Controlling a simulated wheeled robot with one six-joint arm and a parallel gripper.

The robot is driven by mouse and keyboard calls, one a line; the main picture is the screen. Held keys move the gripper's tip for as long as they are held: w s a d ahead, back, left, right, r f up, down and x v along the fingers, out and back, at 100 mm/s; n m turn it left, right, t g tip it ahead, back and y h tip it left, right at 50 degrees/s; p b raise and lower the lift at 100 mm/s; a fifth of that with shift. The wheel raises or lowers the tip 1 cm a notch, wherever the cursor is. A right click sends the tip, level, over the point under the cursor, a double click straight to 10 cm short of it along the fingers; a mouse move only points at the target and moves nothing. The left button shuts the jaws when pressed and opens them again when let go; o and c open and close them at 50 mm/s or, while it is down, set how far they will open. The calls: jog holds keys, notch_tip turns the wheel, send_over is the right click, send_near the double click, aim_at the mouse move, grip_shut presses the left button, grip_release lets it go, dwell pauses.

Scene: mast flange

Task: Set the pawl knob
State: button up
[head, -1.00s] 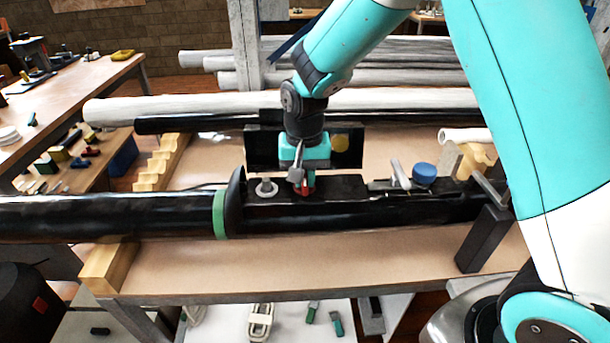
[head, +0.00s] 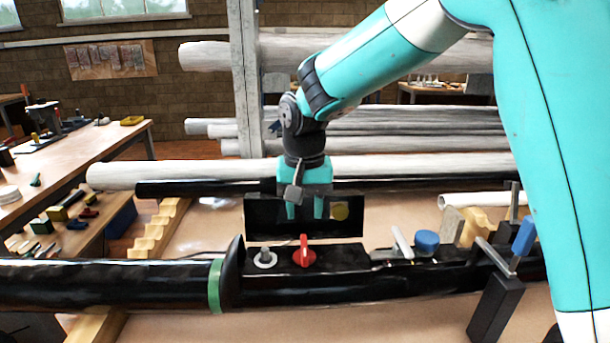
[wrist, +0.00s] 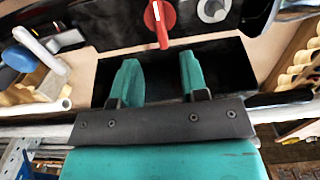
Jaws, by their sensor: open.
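A red knob (head: 304,255) with a raised grip stands on top of the black flange housing (head: 342,257). In the wrist view the red knob (wrist: 158,22) shows a white line along its grip, running roughly up and down the picture. No label shows which knob is the pawl knob. My gripper (head: 305,212) is open and empty, above and apart from the red knob. In the wrist view its two teal fingers (wrist: 158,68) are spread, with the red knob beyond the tips. A grey round knob (head: 265,258) sits just left of the red one.
A blue knob (head: 427,241) and a light lever (head: 402,243) stand to the right on the housing. A blue-handled clamp (head: 523,237) is farther right. A black upright plate (head: 262,220) with a yellow disc stands behind my gripper. A green ring (head: 214,285) circles the mast.

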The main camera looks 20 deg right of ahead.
notch_tip(320, 180, up, 8)
dwell(0.5)
jog(key=s+a+f+n+y, duration=0.2)
jog(key=s+n, duration=0.3)
jog(key=s, duration=0.7)
jog(key=s+a+f+n+y, duration=0.2)
jog(key=s+n, duration=0.4)
jog(key=s, duration=0.7)
jog(key=shift+a, duration=0.25)
jog(key=shift+d+r, duration=0.1)
jog(key=shift+c, duration=0.3)
